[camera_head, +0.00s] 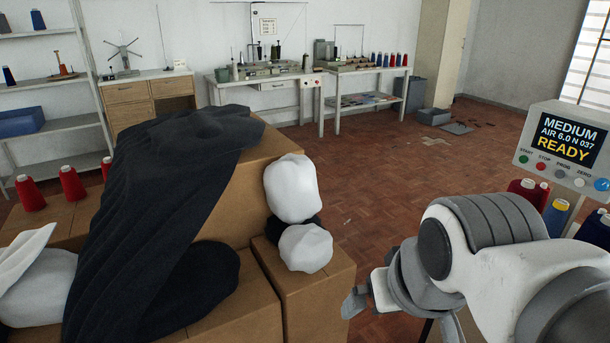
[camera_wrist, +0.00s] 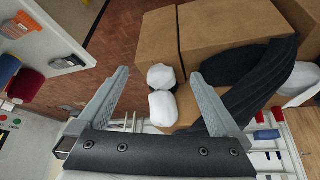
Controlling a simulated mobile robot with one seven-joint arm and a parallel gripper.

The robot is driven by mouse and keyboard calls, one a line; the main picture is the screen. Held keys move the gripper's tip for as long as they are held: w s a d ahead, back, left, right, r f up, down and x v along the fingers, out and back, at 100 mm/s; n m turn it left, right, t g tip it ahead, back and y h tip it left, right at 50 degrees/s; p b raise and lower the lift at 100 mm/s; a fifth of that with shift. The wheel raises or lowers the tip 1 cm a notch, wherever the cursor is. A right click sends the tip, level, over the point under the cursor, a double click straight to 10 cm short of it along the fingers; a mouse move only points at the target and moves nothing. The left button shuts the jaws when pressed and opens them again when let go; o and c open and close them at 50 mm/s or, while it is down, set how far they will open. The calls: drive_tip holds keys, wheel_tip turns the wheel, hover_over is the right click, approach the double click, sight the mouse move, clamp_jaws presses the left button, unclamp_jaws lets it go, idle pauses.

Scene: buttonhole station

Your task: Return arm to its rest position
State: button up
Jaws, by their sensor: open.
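My arm reaches in from the lower right of the head view, and my gripper (camera_head: 355,300) is beside the right-hand cardboard box. In the wrist view my gripper (camera_wrist: 160,88) has its two grey fingers wide apart. Nothing is held between them. White bundles (camera_head: 290,188) lie against the box stack, one above the other, with a dark piece between them. They also show in the wrist view (camera_wrist: 163,108), beyond the fingers and apart from them.
Cardboard boxes (camera_head: 300,285) fill the centre left, with dark cloth (camera_head: 165,165) draped over them. A control panel (camera_head: 565,150) reading "READY" stands at right, with thread cones (camera_head: 556,215) below. Open parquet floor (camera_head: 385,165) lies behind. Workbenches (camera_head: 265,85) line the wall.

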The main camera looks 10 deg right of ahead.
wheel_tip(320, 180, up, 13)
drive_tip(key=p, duration=1.2)
drive_tip(key=shift+p, duration=0.3)
